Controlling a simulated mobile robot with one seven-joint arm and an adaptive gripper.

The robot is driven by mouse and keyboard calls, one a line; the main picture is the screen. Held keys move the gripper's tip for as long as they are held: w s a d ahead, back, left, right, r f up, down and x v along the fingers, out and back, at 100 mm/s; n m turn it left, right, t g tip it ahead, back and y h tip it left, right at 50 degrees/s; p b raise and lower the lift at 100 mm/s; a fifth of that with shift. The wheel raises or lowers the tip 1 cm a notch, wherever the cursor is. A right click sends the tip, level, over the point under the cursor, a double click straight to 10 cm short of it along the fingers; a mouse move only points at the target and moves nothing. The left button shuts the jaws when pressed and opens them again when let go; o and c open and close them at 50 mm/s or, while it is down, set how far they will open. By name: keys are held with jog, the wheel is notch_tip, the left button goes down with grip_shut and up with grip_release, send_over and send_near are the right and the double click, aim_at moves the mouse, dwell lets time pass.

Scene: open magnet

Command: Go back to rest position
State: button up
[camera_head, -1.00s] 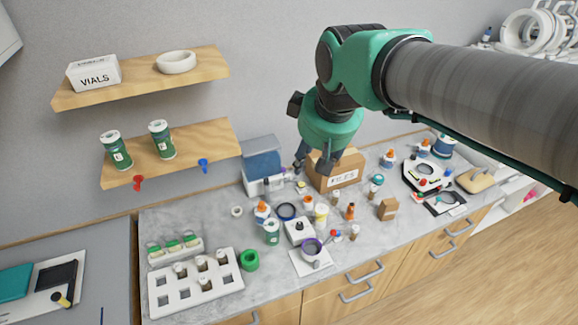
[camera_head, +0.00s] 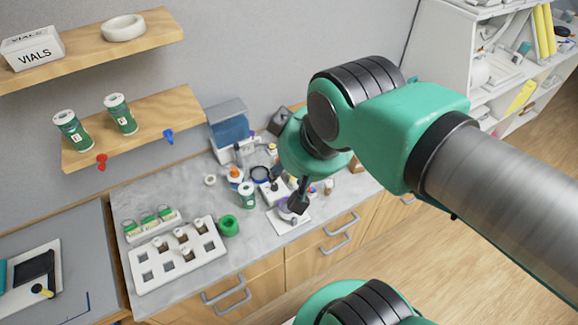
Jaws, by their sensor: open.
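My gripper (camera_head: 288,189) hangs below the green wrist of my arm, over the middle of the marble counter (camera_head: 185,195). Its dark fingers are apart, and I see nothing held between them. It is in front of several small lab items, including a white device with a purple ring (camera_head: 287,211). My wrist and forearm hide much of the counter's right part. Whether the fingertips touch anything below cannot be told.
Two wooden shelves (camera_head: 150,112) are on the wall at left. Open wooden floor (camera_head: 440,255) lies at right.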

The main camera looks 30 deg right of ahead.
notch_tip(320, 180, down, 18)
jog(key=b, duration=1.8)
jog(key=shift+f, duration=0.15)
